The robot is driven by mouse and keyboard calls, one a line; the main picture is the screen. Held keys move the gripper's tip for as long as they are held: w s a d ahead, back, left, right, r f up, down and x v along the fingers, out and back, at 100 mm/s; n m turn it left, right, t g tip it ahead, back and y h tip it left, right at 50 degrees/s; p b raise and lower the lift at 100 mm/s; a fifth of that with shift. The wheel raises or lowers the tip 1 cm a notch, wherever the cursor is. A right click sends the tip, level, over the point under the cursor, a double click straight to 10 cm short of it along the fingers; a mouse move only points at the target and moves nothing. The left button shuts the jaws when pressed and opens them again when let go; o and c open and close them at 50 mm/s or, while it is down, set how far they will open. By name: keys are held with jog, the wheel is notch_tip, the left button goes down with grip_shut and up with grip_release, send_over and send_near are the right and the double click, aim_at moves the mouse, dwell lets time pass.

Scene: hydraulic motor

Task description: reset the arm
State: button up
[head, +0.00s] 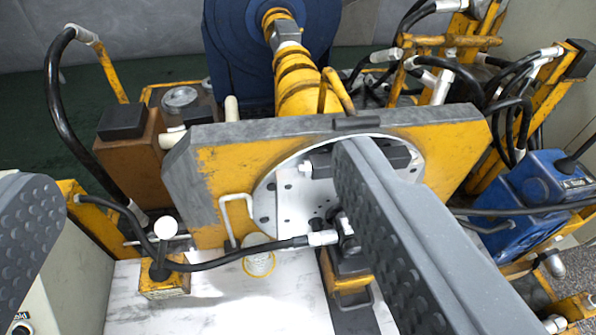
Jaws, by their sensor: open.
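My gripper (190,225) is open, with its two grey, studded fingers wide apart. One finger is at the left edge, and the other reaches from the lower right up to the middle of the picture. Nothing is between the fingers. Beyond them stands the hydraulic motor rig, with a worn yellow and grey plate (230,165) and a round white flange (290,190) set in it. The right finger covers part of the flange and of the fittings by it. I cannot tell whether that finger touches anything.
A blue motor (235,40) stands behind the plate, and a blue unit (540,190) with hoses is at the right. The white surface (225,310) in front is mostly bare.

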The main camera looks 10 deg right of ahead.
notch_tip(320, 180, up, 7)
jog(key=p, duration=0.7)
jog(key=shift+r, duration=0.15)
